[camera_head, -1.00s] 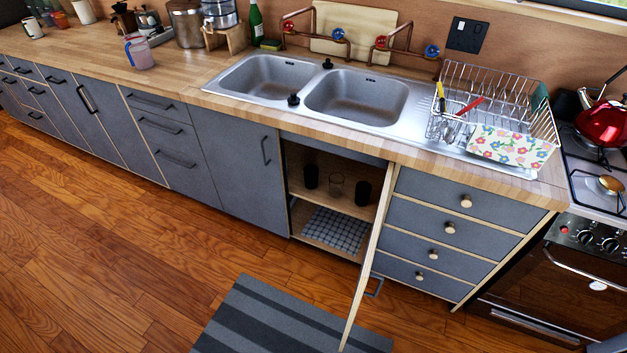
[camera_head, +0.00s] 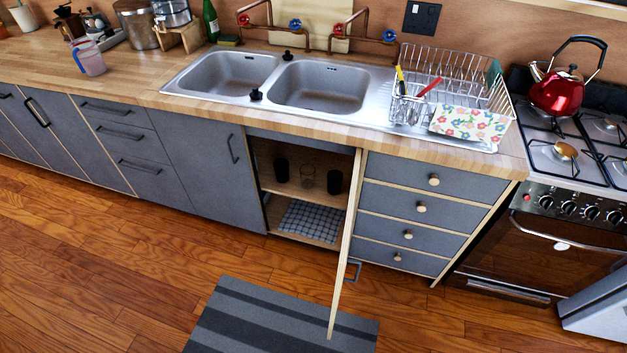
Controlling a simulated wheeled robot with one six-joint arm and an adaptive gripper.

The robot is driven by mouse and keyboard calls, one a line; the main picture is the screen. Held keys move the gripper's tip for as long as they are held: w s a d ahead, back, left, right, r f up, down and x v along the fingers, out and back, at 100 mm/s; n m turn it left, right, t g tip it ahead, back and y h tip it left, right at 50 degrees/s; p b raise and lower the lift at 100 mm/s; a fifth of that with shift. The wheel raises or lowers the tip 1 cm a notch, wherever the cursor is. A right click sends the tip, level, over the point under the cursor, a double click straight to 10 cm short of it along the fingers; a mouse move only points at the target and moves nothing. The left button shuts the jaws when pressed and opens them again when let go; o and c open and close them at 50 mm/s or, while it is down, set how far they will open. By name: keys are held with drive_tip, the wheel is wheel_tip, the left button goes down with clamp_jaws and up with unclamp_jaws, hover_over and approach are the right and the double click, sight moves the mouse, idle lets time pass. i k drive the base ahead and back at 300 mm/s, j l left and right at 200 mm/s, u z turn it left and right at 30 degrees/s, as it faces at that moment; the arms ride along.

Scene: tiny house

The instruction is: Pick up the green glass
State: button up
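No glass in view looks clearly green. Three glasses stand upright in a row on the shelf (camera_head: 268,185) of the open cupboard under the sink. The left glass (camera_head: 281,171) and the right glass (camera_head: 334,182) look dark. The middle glass (camera_head: 307,177) looks clear; any tint is too faint to tell. My gripper is not in view.
The cupboard door (camera_head: 346,245) stands open, jutting into the room right of the opening. A checkered cloth (camera_head: 308,222) lies below the shelf. A striped mat (camera_head: 275,320) lies on the floor. A green bottle (camera_head: 210,22) stands on the counter.

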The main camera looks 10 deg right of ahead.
sight(334, 178)
drive_tip(key=i+j+z, duration=0.2)
drive_tip(key=z, duration=0.3)
drive_tip(key=i+j+z, duration=0.1)
drive_tip(key=j+z, duration=0.4)
drive_tip(key=i+j+z, duration=0.1)
drive_tip(key=j, duration=0.6)
drive_tip(key=i+j+z, duration=0.1)
drive_tip(key=j, duration=0.55)
drive_tip(key=i+j+z, duration=0.1)
drive_tip(key=j, duration=0.6)
drive_tip(key=i+j, duration=0.1)
drive_tip(key=j, duration=0.6)
drive_tip(key=z, duration=0.05)
